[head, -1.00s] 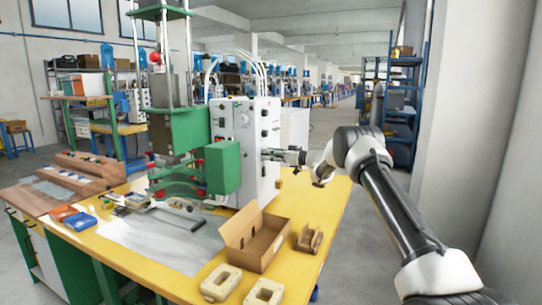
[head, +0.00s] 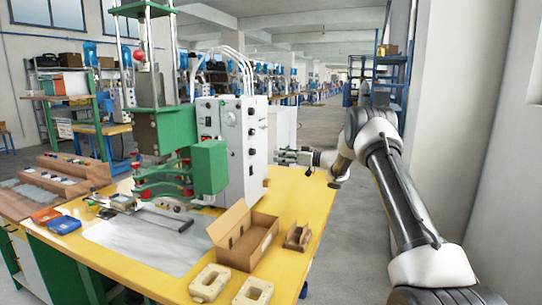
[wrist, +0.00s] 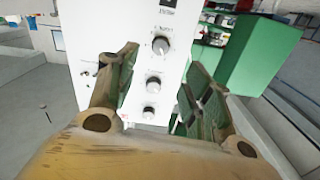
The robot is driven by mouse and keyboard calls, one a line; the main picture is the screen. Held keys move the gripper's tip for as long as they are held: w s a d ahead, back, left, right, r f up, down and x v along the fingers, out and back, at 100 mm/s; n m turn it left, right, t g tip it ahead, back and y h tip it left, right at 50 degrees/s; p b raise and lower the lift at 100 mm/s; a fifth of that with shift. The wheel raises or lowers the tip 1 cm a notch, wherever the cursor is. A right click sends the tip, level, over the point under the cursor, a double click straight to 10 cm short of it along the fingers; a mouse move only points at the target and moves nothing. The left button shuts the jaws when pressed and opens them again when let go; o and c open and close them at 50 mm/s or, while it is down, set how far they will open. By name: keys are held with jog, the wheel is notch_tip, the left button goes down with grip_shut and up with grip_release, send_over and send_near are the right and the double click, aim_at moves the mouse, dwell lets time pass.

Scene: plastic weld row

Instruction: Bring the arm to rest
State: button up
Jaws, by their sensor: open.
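My gripper (head: 279,156) is at the end of my arm, which reaches in from the right of the head view. It points left toward the white control box (head: 234,155) of the green welding machine (head: 180,150), in the air above the yellow table (head: 295,205). In the wrist view my gripper (wrist: 160,75) shows two fingers spread apart with nothing between them. The control box's face with its knobs (wrist: 160,46) lies beyond the fingers. A gap to the box shows in the head view.
On the table are an open cardboard box (head: 243,240), a small brown holder (head: 298,237), two cream frames (head: 210,283), and blue (head: 64,225) and orange (head: 46,215) bins. A wall and pillar (head: 470,110) stand close to my arm on the right. The aisle behind is clear.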

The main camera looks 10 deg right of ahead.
jog(key=shift+s+d, duration=0.35)
jog(key=shift+d, duration=0.1)
